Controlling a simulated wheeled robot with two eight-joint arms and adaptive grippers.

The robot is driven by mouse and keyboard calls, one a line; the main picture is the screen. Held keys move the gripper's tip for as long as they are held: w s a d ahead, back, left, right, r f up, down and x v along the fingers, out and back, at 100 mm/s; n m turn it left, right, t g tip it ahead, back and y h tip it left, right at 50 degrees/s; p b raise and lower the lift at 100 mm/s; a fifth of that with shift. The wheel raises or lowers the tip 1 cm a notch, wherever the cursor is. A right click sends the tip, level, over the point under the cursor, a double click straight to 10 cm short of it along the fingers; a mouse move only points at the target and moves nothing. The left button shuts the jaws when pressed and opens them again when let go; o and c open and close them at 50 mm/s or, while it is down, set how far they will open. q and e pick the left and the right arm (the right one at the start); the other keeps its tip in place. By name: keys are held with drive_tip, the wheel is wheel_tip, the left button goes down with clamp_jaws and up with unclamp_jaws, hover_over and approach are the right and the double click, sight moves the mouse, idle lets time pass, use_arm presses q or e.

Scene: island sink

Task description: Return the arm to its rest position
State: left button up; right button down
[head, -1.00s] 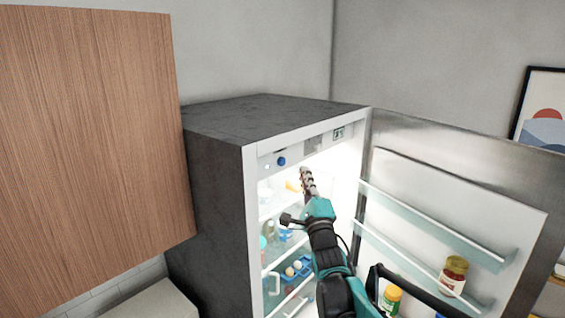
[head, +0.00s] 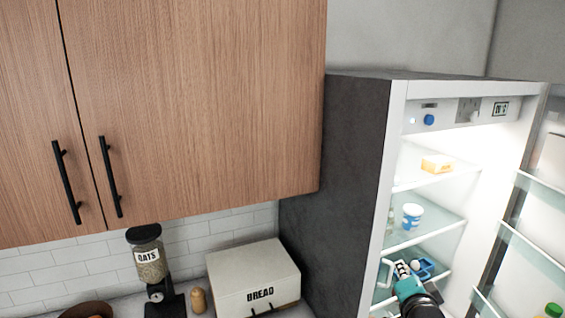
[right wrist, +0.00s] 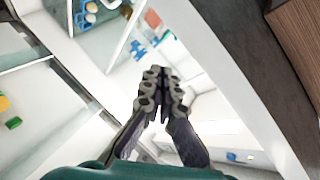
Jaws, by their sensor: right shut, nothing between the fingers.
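My right gripper (head: 402,270) shows low in the head view, in front of the open fridge's shelves. Its fingers are together and hold nothing. In the right wrist view the closed fingers (right wrist: 166,78) point into the lit fridge interior. The teal and black end of my right arm enters from the bottom edge of the head view. My left gripper is not in view.
The fridge (head: 340,150) stands open, its door (head: 540,215) swung out at the right. Its shelves hold a yellow and white pack (head: 436,164) and a blue and white cup (head: 411,216). Wooden cupboards (head: 200,100) hang left, above a bread box (head: 250,280) and an oats dispenser (head: 148,262).

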use_arm(q)
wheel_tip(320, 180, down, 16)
drive_tip(key=b, duration=1.3)
drive_tip(key=shift+b, duration=0.35)
use_arm(e)
drive_tip(key=s+a+f+n+g+y, duration=0.1)
drive_tip(key=s+a+f+n+g, duration=0.1)
drive_tip(key=s+f, duration=0.4)
drive_tip(key=s+a+f+n+g+y, duration=0.1)
drive_tip(key=s+a+f+n+g, duration=0.2)
drive_tip(key=f, duration=1.3)
drive_tip(key=s+a+f+n+g+y, duration=0.1)
drive_tip(key=s+a+f+n+g, duration=0.1)
drive_tip(key=s+a+f+n, duration=0.3)
drive_tip(key=s+f+n, duration=0.3)
drive_tip(key=s+f, duration=0.2)
drive_tip(key=f, duration=0.1)
drive_tip(key=shift+a+f+n+g, duration=0.15)
drive_tip(key=shift+a+n+g, duration=0.15)
drive_tip(key=shift+g, duration=0.1)
drive_tip(key=shift+w, duration=0.1)
